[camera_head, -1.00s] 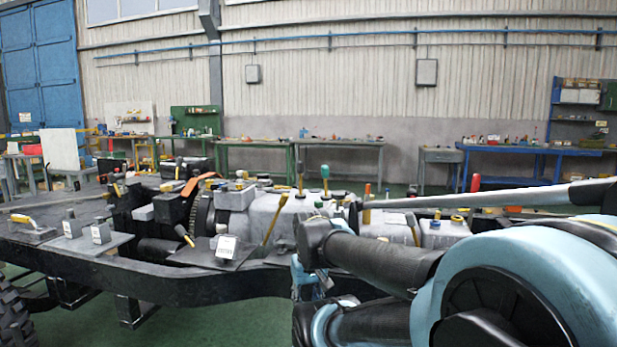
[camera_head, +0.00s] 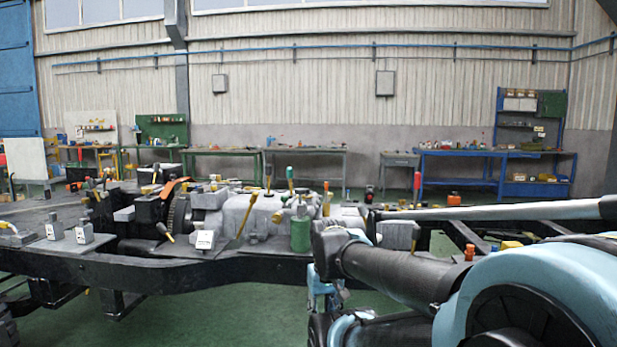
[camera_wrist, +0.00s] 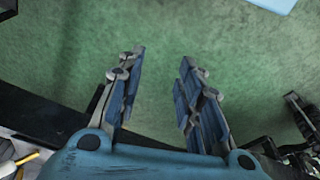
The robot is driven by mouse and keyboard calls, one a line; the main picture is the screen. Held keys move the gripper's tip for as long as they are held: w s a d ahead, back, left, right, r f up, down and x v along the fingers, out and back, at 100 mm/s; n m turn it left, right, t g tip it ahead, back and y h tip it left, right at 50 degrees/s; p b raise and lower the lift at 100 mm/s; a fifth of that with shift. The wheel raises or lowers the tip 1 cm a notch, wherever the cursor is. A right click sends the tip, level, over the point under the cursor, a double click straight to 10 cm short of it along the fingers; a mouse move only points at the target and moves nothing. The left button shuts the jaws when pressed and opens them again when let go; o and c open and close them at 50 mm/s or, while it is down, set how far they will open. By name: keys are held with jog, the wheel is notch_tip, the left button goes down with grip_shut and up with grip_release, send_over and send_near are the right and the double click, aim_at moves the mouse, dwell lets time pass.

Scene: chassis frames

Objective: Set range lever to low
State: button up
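Several levers stand on the grey gearbox housing (camera_head: 232,215) of the chassis in the head view. They include a yellow lever (camera_head: 268,174), a green-topped lever (camera_head: 290,178), a leaning yellow lever (camera_head: 248,216) and an orange-yellow lever (camera_head: 326,200). A red-topped lever (camera_head: 417,187) stands further right, behind my arm. I cannot tell which one is the range lever or how it is set. My gripper (camera_wrist: 161,57) is open and empty in the wrist view, over green floor. No lever shows between its fingers.
The dark chassis rail (camera_head: 180,270) runs across the head view. A green cylinder (camera_head: 300,233) stands in front of the gearbox. White-labelled blocks (camera_head: 84,230) sit on a plate at left. Green floor (camera_head: 220,315) in front is clear. Workbenches (camera_head: 305,152) line the far wall.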

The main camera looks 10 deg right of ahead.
jog(key=shift+s+d, duration=0.15)
jog(key=shift+s, duration=0.2)
